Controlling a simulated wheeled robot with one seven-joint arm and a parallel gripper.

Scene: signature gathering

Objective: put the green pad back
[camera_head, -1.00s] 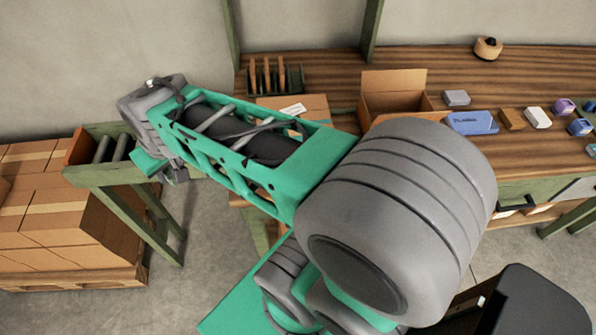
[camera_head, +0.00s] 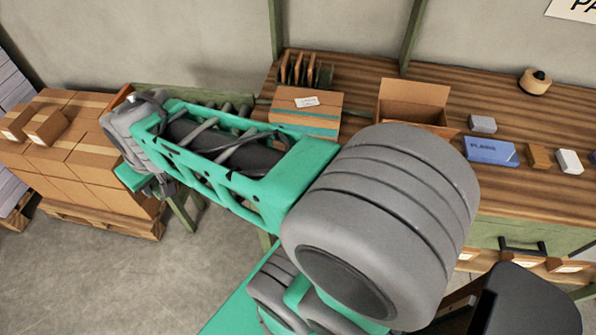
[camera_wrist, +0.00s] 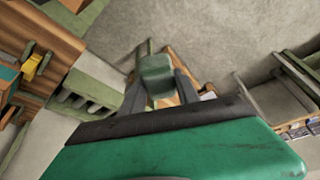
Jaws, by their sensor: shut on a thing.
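The green pad (camera_wrist: 155,72) is a small, dull green block between the fingertips in the wrist view. My gripper (camera_wrist: 160,88) is shut on it and holds it up in the air. In the head view my gripper (camera_head: 160,188) is small and partly hidden by my own arm, in front of the stacked cartons. I cannot make out the pad there.
A wooden workbench (camera_head: 352,78) carries a closed carton (camera_head: 305,120), an open carton (camera_head: 410,105), a blue box (camera_head: 491,151) and small blocks. A roller conveyor (camera_head: 195,97) adjoins it at left. Stacked cartons (camera_head: 75,160) stand on a pallet. Floor (camera_head: 100,275) in front is clear.

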